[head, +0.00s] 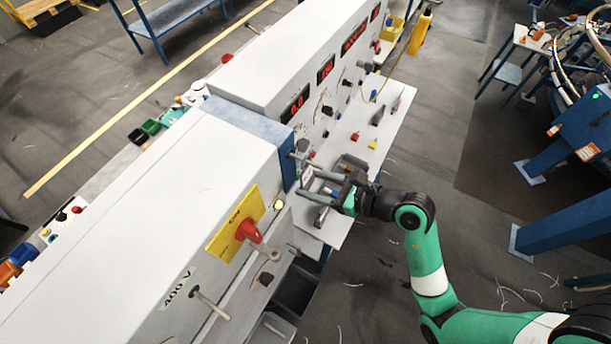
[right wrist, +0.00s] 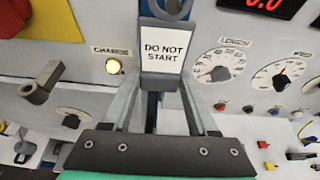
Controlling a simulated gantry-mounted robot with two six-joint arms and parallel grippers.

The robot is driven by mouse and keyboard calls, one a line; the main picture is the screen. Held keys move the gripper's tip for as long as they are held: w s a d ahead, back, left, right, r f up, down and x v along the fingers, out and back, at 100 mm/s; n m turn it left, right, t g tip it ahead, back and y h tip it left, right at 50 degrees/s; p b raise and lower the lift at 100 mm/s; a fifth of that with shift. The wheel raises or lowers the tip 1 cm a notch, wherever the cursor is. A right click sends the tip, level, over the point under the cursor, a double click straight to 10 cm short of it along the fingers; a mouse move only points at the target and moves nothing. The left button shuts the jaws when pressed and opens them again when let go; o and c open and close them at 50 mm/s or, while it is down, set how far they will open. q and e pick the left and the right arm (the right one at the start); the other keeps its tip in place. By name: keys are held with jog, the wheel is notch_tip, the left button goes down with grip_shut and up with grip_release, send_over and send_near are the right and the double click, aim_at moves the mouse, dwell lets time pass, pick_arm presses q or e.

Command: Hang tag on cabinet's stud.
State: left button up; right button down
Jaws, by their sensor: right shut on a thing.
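The tag is a white plate reading "DO NOT START" in a dark grey frame (right wrist: 163,50), with a hole at its top edge. It is upright in the right wrist view, between the fingertips of my right gripper (right wrist: 163,88), which is shut on it. In the head view my right gripper (head: 312,184) is in front of the cabinet (head: 215,165), near its blue edge band. The tag's contact with the cabinet cannot be judged.
A lit "CHARGE" lamp (right wrist: 114,66) is beside the tag. A red switch on a yellow plate (head: 245,232) and a lever (head: 210,305) project from the cabinet face. Dials and red displays (head: 296,104) lie beyond. A white shelf (head: 375,130) holds small parts.

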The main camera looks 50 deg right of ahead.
jog(key=shift+s+d+r, duration=0.1)
jog(key=shift+s+r, duration=0.1)
jog(key=shift+s, duration=0.25)
jog(key=shift+s+d+r, duration=0.1)
jog(key=shift+s+d, duration=0.05)
jog(key=shift+s, duration=0.65)
jog(key=shift+s+d+r, duration=0.1)
jog(key=shift+s+d, duration=0.1)
jog(key=shift+s, duration=0.6)
jog(key=shift+s+d+r, duration=0.1)
jog(key=shift+s+d, duration=0.05)
jog(key=shift+s, duration=0.65)
